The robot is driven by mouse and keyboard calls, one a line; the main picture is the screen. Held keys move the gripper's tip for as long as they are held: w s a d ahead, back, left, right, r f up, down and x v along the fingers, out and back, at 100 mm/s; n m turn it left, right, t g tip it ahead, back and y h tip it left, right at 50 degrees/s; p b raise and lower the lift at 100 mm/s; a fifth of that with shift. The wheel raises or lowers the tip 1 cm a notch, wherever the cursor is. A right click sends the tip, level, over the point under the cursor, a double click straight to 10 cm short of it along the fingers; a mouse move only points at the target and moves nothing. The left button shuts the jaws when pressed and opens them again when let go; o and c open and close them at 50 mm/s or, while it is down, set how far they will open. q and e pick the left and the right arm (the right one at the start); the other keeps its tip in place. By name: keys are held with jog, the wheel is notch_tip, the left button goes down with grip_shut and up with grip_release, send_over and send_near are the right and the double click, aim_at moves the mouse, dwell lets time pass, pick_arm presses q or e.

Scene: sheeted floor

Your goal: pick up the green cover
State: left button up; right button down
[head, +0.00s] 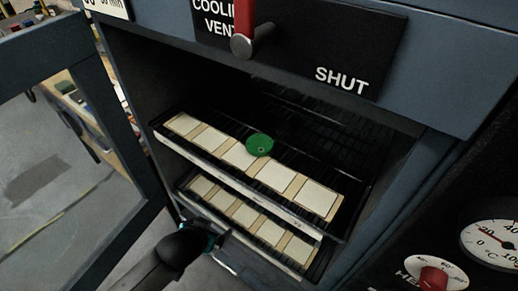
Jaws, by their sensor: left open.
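The green cover (260,144) is a small round disc inside the open oven. It lies at the upper rack (335,229), partly over the row of pale square tiles (275,176). My left gripper (216,240) is open and low in front of the oven, near the front edge of the lower rack. It is below and to the left of the green cover, well apart from it. Its fingertips are small and dark in the picture. My right gripper is not in the head view.
The oven door (72,62) stands open at the left. A lower rack (206,209) holds more pale tiles. A red-handled vent lever (243,40) hangs above the opening. A red knob (433,278) and a temperature dial (495,241) are at the lower right.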

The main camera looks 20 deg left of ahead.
pick_arm(q)
notch_tip(320, 180, up, 11)
jog(key=w+d+t, duration=0.2)
jog(key=t+h+p, duration=0.2)
send_near(258, 145)
jog(key=b+x, duration=0.1)
jog(key=x, duration=0.2)
jog(key=shift+w, duration=0.1)
jog(key=shift+b+x, duration=0.55)
jog(key=shift+x, duration=2.05)
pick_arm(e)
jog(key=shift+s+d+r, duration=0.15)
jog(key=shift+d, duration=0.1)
pick_arm(q)
jog(key=shift+c, duration=0.2)
